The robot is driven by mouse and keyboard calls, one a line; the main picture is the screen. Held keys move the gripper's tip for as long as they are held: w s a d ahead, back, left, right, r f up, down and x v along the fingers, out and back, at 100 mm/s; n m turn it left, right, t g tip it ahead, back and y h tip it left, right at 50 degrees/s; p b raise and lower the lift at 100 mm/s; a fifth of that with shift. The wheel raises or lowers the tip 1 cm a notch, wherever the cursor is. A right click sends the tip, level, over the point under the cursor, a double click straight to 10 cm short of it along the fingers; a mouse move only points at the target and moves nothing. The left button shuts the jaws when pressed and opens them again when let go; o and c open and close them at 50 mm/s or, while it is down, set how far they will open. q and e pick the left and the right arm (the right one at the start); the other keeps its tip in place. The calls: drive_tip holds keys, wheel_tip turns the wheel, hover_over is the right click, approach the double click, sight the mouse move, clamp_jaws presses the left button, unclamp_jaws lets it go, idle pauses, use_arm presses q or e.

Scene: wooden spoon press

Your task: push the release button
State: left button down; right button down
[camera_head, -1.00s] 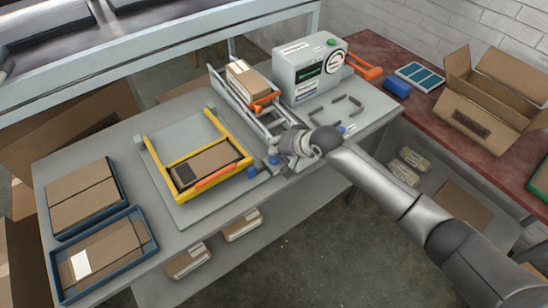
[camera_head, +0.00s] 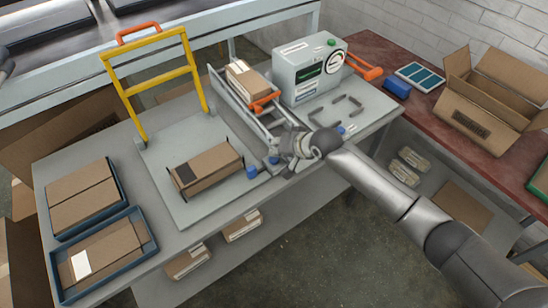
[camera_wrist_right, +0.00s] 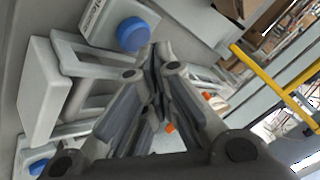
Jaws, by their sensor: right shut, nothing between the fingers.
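My right gripper (camera_head: 283,164) is over the front edge of the grey press plate, shut and empty. Its closed fingertips also show in the right wrist view (camera_wrist_right: 156,52). A round blue button (camera_wrist_right: 133,34) on a light grey block is just beyond and left of the fingertips there. The yellow frame (camera_head: 155,72) with an orange handle (camera_head: 138,31) stands raised.
A brown carton (camera_head: 207,166) lies on the press plate (camera_head: 215,205). A grey machine (camera_head: 310,68) and a rail holding a box (camera_head: 247,80) stand behind the gripper. Two blue trays (camera_head: 125,225) with cartons are at the left. The table's right front is clear.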

drive_tip(key=shift+f, duration=0.7)
idle(0.9)
drive_tip(key=shift+r+p, duration=0.95)
drive_tip(key=shift+r, duration=0.1)
wheel_tip(320, 180, up, 5)
drive_tip(key=p, duration=0.5)
idle(0.6)
